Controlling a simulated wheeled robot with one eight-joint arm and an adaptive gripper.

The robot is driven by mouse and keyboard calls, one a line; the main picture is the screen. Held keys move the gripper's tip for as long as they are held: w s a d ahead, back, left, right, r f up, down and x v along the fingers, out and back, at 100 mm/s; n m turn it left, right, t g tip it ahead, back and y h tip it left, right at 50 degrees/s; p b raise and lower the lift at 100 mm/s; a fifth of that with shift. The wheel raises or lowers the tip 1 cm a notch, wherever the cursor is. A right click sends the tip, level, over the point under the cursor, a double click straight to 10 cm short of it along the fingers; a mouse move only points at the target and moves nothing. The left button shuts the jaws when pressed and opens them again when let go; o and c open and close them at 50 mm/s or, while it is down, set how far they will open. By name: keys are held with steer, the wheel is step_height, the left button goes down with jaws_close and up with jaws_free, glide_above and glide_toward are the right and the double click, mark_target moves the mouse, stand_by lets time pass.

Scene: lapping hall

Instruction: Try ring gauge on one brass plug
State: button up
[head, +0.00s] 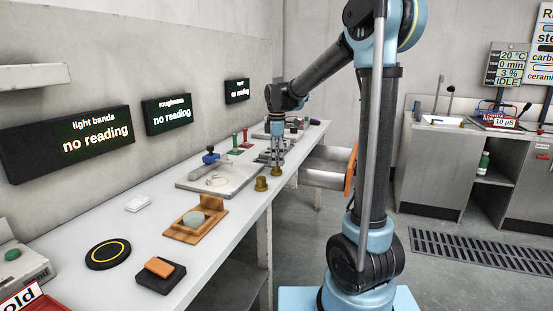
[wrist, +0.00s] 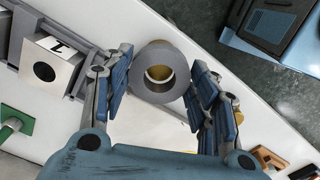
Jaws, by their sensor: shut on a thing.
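My gripper (head: 275,162) is low over the bench's front edge in the head view. In the wrist view its two blue fingers (wrist: 160,88) are on either side of a thick grey ring gauge (wrist: 179,74) and are shut on it. In the head view, one brass plug (head: 276,171) stands just under my gripper and another brass plug (head: 261,184) stands nearer, to the left.
A grey plate with a blue-topped stand (head: 210,158) lies left of the plugs. A grey fixture has a white block (wrist: 64,68) marked 1. A wooden stand (head: 181,235), black disc (head: 107,254) and orange block (head: 159,267) are nearer. The wall displays (head: 168,114) show "no reading".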

stand_by(0.4)
steer(key=o, duration=1.2)
steer(key=shift+c, duration=0.2)
step_height(320, 180, up, 12)
steer(key=shift+w+f, duration=0.1)
steer(key=s+d+f+m+t, duration=0.1)
steer(key=s+d+f+m, duration=0.55)
steer(key=s+d, duration=0.4)
steer(key=s+d+f+m+t, duration=0.1)
steer(key=s+d+f+m, duration=0.6)
steer(key=s, duration=0.6)
steer(key=s+d+f+m, duration=0.3)
steer(key=s+f+m, duration=0.1)
steer(key=s+f, duration=0.4)
steer(key=shift+s+d+f+m, duration=0.15)
steer(key=shift+d+f+m, duration=0.2)
steer(key=shift+f, duration=0.6)
